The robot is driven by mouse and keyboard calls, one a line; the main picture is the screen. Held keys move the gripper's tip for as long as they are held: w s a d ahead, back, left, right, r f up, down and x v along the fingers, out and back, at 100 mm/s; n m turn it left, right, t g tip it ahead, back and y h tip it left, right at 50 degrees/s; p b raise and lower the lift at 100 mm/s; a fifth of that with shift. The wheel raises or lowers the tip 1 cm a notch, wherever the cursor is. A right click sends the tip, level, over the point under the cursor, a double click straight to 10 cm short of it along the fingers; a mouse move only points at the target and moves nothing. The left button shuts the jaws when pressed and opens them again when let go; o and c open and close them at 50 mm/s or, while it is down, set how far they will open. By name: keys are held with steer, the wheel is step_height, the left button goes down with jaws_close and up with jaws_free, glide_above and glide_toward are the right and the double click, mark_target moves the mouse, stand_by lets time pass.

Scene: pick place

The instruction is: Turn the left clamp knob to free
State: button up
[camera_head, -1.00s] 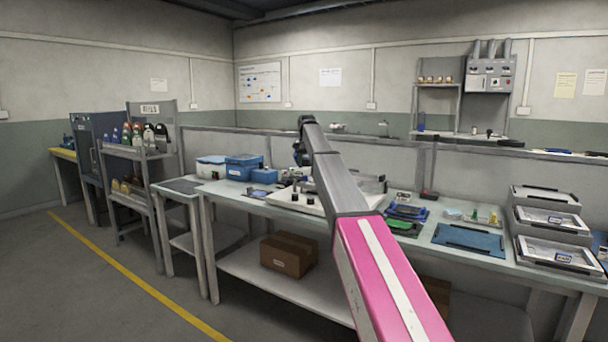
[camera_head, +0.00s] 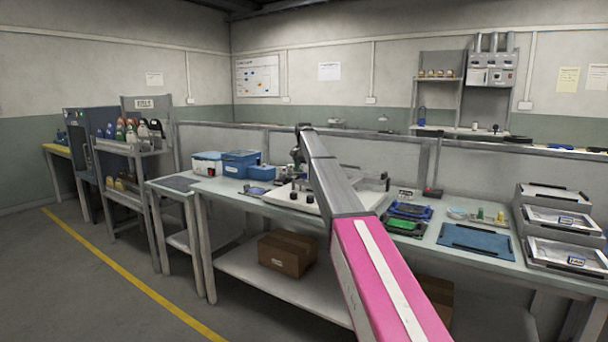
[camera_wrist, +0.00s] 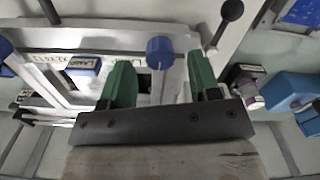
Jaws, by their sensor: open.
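A blue clamp knob (camera_wrist: 159,52) stands on the pale bar of a light metal frame (camera_wrist: 100,38) in the wrist view. My gripper (camera_wrist: 160,68) is open, with one green finger on each side of this knob and a gap to both. I cannot tell how deep the fingers reach. A second blue knob (camera_wrist: 5,48) shows at the left edge of the wrist view. The labels on the frame appear upside down there. In the head view the white fixture (camera_head: 281,194) sits on the bench, and my arm hides part of it and my fingertips.
A black ball-ended lever (camera_wrist: 231,12) stands close to the right finger in the wrist view. Blue bins (camera_head: 240,163) stand left of the fixture on the bench (camera_head: 228,192). Green and blue trays (camera_head: 405,226), a blue mat (camera_head: 476,241) and stacked trays (camera_head: 555,222) lie to the right.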

steer(key=shift+f, duration=1.15)
steer(key=c, duration=0.9)
steer(key=shift+n, duration=0.4)
steer(key=n, duration=1.3)
steer(key=shift+n, duration=2)
